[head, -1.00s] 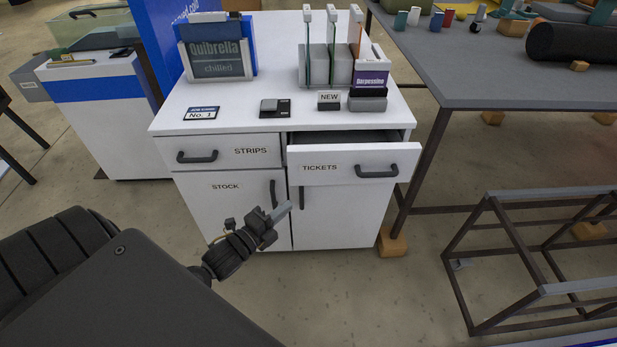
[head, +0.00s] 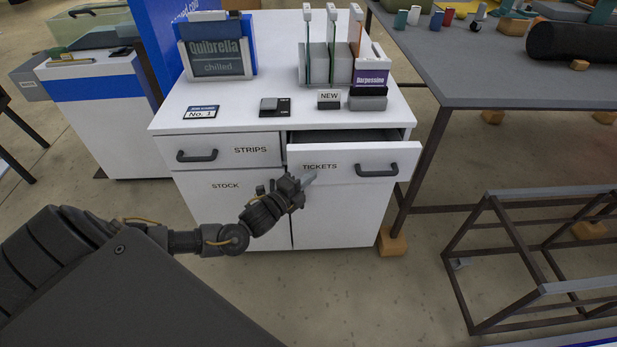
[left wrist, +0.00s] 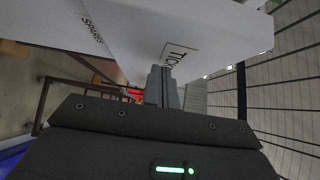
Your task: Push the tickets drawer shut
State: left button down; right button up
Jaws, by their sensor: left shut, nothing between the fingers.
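The tickets drawer (head: 342,162) is the upper right drawer of the white cabinet. It stands partly out, with a dark gap showing behind its front, and has a dark bar handle (head: 377,170) right of its label. My left gripper (head: 309,178) is shut and empty, in front of the drawer's lower left part by the label. In the left wrist view the shut fingers (left wrist: 160,85) point at the drawer front (left wrist: 215,40), close to the label. I cannot tell whether they touch it. My right gripper is not in view.
The strips drawer (head: 228,150) beside it is closed. The cabinet top (head: 225,110) holds a Quibrella sign, a rack and small boxes. A grey table (head: 500,75) stands to the right, and a metal frame (head: 540,260) stands on the floor at lower right.

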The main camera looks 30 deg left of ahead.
aim_at(308, 163)
pick_arm(q)
jog(key=shift+w+a, duration=0.1)
jog(key=shift+w, duration=0.1)
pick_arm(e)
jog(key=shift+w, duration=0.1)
